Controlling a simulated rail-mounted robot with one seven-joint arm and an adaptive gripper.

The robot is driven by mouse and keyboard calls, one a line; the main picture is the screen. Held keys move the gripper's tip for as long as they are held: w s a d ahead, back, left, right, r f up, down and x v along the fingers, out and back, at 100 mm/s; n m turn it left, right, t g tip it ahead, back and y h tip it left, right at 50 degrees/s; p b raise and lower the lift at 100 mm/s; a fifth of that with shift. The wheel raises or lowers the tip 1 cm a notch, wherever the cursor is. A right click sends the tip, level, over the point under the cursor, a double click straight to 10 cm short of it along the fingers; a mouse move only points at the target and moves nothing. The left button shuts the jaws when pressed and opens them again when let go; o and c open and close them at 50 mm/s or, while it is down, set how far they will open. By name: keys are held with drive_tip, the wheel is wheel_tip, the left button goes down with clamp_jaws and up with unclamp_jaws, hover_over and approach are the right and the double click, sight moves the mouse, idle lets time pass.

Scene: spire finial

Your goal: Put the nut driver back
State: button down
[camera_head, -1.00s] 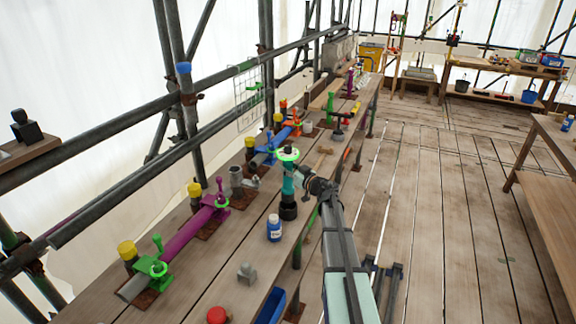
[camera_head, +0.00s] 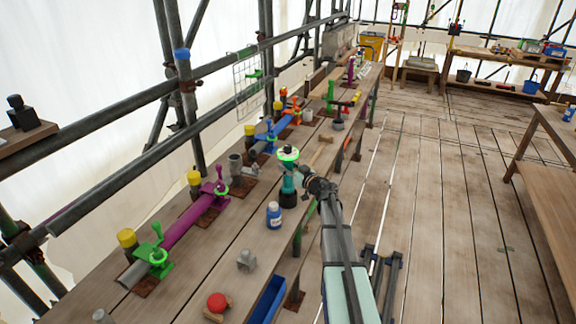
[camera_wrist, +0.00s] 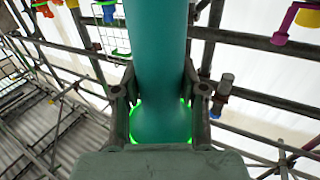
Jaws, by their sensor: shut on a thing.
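The teal tool, which I take for the nut driver (camera_head: 288,181), stands upright above the bench, with a dark top. A bright green ring circles its upper end. My gripper (camera_head: 300,174) reaches it from the right and is shut on it. In the wrist view the teal shaft (camera_wrist: 160,60) fills the space between my two fingers (camera_wrist: 160,108), and its wider end shows a green glow. A black cup-like base (camera_head: 288,199) is directly under the tool. I cannot tell how far the tool's lower end sits inside it.
A blue-and-white bottle (camera_head: 274,215) stands just in front of the base. A grey pipe fitting (camera_head: 235,168) stands to its left. Scaffold rails run along the left.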

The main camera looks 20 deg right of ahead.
drive_tip(key=shift+f+b, duration=0.4)
drive_tip(key=shift+f, duration=1)
unclamp_jaws()
drive_tip(key=shift+f, duration=0.1)
drive_tip(key=shift+f, duration=0.35)
drive_tip(key=shift+f, duration=0.25)
drive_tip(key=shift+s, duration=0.2)
